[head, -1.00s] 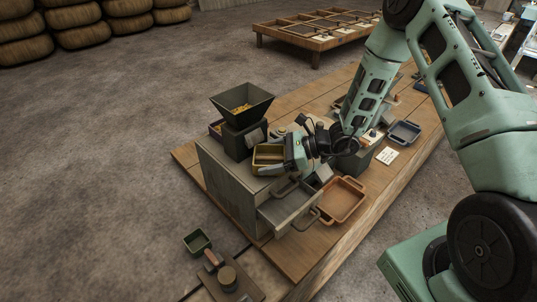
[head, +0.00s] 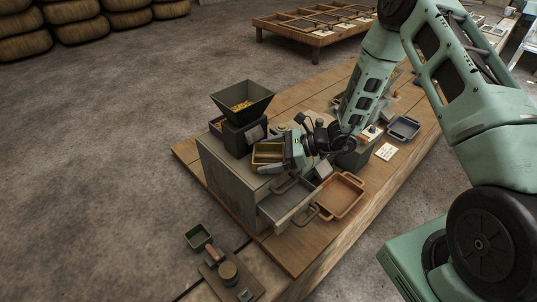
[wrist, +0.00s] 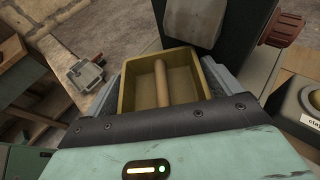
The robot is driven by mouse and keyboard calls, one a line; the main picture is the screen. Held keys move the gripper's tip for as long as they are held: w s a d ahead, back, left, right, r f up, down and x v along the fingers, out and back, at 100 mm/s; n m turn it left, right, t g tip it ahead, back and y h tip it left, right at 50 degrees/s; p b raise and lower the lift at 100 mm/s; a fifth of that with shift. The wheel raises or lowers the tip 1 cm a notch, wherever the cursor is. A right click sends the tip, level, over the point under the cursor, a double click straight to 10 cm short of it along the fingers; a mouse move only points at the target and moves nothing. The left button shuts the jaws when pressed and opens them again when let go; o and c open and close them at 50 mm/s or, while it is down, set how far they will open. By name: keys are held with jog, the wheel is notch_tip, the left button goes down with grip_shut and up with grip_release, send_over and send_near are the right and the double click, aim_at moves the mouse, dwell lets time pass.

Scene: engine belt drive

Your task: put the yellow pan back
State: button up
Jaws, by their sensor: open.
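The yellow pan (head: 268,154), a rectangular open box, sits on top of the grey cabinet (head: 222,181) beside the hopper machine. In the wrist view the yellow pan (wrist: 140,85) is empty, with a brown bar running along its middle. My gripper (head: 272,154) is at the pan with its jaws open. In the wrist view my gripper (wrist: 168,82) has a grey finger on each side of the pan, very near its walls. I cannot tell whether the fingers touch it.
The hopper (head: 242,102) with yellow bits stands just behind the pan. The cabinet's drawer (head: 287,207) is pulled out. A brown tray (head: 341,195) lies right of it, a blue-grey tray (head: 403,128) farther back. A green box (head: 198,236) is at front left.

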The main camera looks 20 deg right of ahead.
jog(key=b+v, duration=0.4)
jog(key=v, duration=0.7)
jog(key=s+a+r+n+g+h, duration=0.2)
jog(key=s+a+r+n+g, duration=0.25)
jog(key=s+a+n, duration=0.25)
jog(key=s+a+r+n+g+h, duration=0.2)
jog(key=s+a+r+n+g, duration=0.1)
jog(key=s+a+n+g, duration=0.3)
jog(key=s+a+r+n+t+h, duration=0.1)
jog(key=s+r+n+t+h, duration=0.1)
jog(key=s+n+h, duration=0.2)
jog(key=s+a+r+n+t+h, duration=0.2)
jog(key=s+n+t+h, duration=0.1)
jog(key=s+n, duration=0.6)
jog(key=n+h, duration=0.1)
jog(key=n, duration=0.3)
jog(key=shift+r, duration=0.35)
